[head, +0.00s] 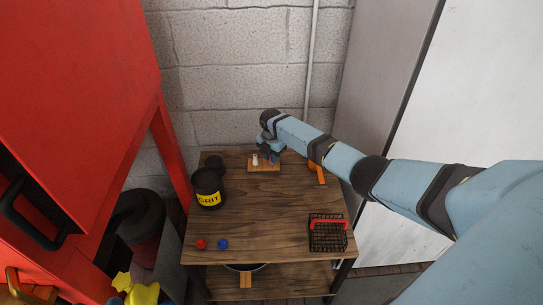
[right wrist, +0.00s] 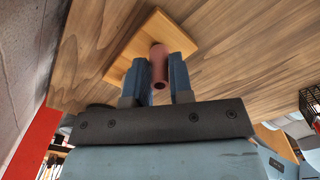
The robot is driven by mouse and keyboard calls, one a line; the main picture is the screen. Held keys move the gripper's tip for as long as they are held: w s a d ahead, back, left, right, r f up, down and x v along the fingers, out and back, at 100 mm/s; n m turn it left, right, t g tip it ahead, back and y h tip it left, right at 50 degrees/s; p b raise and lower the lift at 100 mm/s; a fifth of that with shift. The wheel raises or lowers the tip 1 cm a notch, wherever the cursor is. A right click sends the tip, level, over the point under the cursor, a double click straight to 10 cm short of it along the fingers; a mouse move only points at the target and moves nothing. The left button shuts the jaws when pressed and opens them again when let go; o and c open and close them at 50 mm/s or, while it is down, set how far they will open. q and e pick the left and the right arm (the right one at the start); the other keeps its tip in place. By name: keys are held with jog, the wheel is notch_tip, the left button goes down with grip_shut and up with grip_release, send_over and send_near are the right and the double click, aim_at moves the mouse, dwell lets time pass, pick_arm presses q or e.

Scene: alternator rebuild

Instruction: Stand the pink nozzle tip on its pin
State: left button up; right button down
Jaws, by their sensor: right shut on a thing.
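My right gripper (head: 269,158) is at the small wooden board (head: 263,168) at the back of the workbench. In the right wrist view its two blue fingers (right wrist: 155,80) are shut on the pink nozzle tip (right wrist: 159,66), a short dull-pink cylinder. The nozzle tip is in front of the board (right wrist: 125,60) in that view; I cannot tell whether it touches the board. No pin can be made out in the wrist view. A small white piece (head: 255,160) stands on the board left of the gripper in the head view. My left gripper is not in view.
A black GRIT can (head: 208,187) stands left of the board. Red (head: 201,244) and blue (head: 223,244) small pieces lie at the front left. A black wire basket (head: 328,236) is at the front right. The bench middle (head: 265,215) is clear. A block wall is behind.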

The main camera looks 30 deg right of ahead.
dwell(0.5)
dwell(0.3)
jog(key=c, duration=1.3)
grip_release()
jog(key=shift+c, duration=0.2)
jog(key=shift+r+p, duration=0.2)
jog(key=shift+p, duration=0.1)
jog(key=shift+r+p, duration=1.5)
jog(key=o, duration=0.6)
jog(key=shift+c, duration=0.2)
